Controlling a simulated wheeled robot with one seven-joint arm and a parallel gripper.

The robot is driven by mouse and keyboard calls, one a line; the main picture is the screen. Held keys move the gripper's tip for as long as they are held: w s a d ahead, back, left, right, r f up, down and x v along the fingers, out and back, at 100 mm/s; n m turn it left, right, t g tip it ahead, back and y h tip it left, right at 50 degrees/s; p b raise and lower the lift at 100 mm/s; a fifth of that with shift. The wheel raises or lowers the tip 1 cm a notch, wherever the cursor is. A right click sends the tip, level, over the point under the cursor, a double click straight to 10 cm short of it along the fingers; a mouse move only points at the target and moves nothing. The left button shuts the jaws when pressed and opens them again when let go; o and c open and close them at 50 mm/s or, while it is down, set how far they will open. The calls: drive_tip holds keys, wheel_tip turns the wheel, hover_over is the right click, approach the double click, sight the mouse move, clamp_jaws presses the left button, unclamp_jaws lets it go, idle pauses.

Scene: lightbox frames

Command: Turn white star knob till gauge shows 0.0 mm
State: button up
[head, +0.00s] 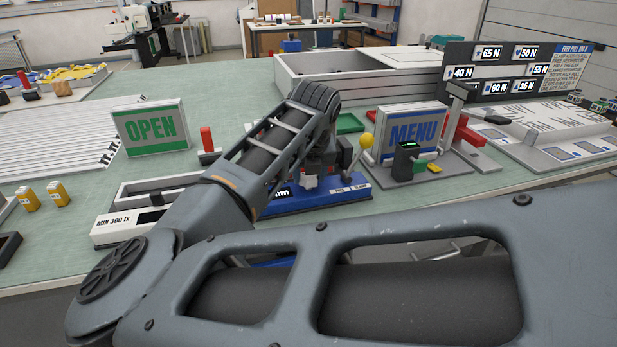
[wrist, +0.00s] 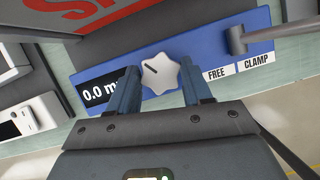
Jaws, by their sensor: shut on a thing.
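The white star knob (wrist: 160,73) sits on the blue panel (wrist: 215,43) in the wrist view, with a dark pointer line toward its upper left. My gripper (wrist: 158,84) is shut on the knob, one finger on each side. In the head view the blue panel (head: 320,194) shows beyond my arm, and my arm hides most of the knob and gauge.
Right of the knob are FREE and CLAMP labels (wrist: 238,66) and a grey lever (wrist: 237,40). A red sign (wrist: 100,15) stands close at the upper left. In the head view, a MENU sign (head: 412,130) stands right of my arm and an OPEN sign (head: 151,127) left.

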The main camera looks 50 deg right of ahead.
drive_tip(key=shift+n+y+b, duration=0.3)
drive_tip(key=shift+n+b, duration=0.1)
drive_tip(key=shift+n, duration=0.4)
drive_tip(key=o, duration=1)
drive_tip(key=shift+o, duration=0.2)
drive_tip(key=shift+r, duration=0.1)
drive_tip(key=b+v, duration=0.1)
drive_tip(key=v, duration=0.6)
drive_tip(key=shift+s+r, duration=0.25)
drive_tip(key=shift+r, duration=0.05)
drive_tip(key=shift+d, duration=0.1)
